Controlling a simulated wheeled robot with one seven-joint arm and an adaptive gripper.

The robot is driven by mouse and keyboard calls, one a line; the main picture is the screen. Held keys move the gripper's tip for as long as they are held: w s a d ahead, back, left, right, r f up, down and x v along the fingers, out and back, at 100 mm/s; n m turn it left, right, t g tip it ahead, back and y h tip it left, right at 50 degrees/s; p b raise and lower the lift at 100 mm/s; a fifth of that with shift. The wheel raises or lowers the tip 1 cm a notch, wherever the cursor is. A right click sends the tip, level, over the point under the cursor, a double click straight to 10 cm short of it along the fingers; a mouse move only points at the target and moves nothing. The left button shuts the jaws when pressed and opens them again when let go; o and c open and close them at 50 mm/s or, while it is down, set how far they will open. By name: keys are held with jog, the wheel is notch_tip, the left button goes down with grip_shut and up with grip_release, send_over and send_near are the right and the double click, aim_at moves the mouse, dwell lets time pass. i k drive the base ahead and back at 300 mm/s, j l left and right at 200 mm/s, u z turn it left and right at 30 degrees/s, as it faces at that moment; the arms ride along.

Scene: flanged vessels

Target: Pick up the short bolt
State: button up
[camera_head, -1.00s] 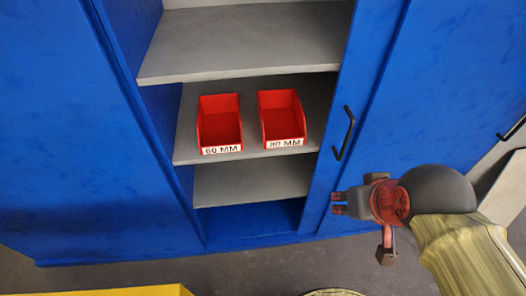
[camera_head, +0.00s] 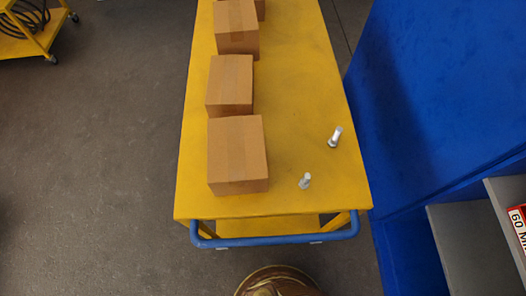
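Two silvery bolts stand on the yellow cart top (camera_head: 300,75), near its front right corner. The nearer bolt (camera_head: 305,181) looks shorter. The other bolt (camera_head: 335,137), farther back and to the right, looks longer. Each seems to stand on its head with the shank up, and they are clearly apart. My gripper is not in view now, and neither bolt is covered by anything.
Several cardboard boxes (camera_head: 237,150) line the cart's left side. A blue handle (camera_head: 275,240) runs along its front edge. A blue cabinet (camera_head: 445,90) stands at right, with grey shelves and a partly visible red 60 MM bin (camera_head: 519,222). Open floor lies left.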

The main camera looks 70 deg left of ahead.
aim_at(304, 183)
jog(key=u, duration=0.5)
jog(key=k+j+u, duration=0.1)
jog(key=u, duration=0.85)
jog(key=j+u, duration=0.1)
jog(key=u, duration=0.4)
jog(key=k+j+u, duration=0.1)
jog(key=j, duration=0.25)
jog(key=k+j+u, duration=0.1)
jog(key=j, duration=0.2)
jog(key=k+j+u, duration=0.1)
jog(key=j, duration=0.25)
jog(key=k+j+u, duration=0.1)
jog(key=j, duration=0.3)
